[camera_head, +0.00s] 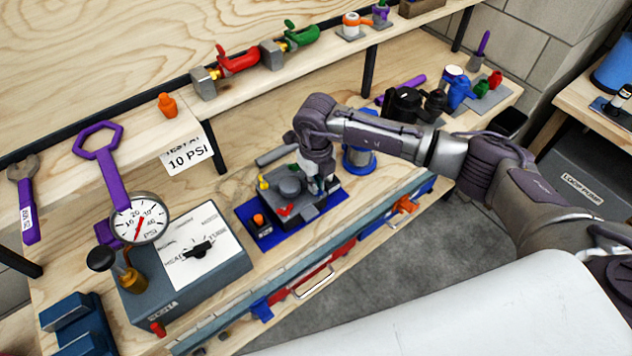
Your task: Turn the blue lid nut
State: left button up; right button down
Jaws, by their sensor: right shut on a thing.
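A dark grey device (284,212) with a round knob-like top and a red mark sits on a blue mat (262,239) on the bench. My right gripper (322,188) points down at the device's right end and is shut on a small part there. Its fingers hide that part, so I cannot make out its colour or shape, and no blue nut shows clearly. My left gripper is not in view.
A pressure gauge (140,219) and a dial box (190,262) stand to the left. A purple ring wrench (98,150) leans against the shelf. Red and green fittings (238,60) stand on the shelf behind. Drawers with a handle (315,284) line the bench front.

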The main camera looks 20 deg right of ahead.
jog(key=c, duration=1.3)
grip_release()
notch_tip(320, 180, up, 12)
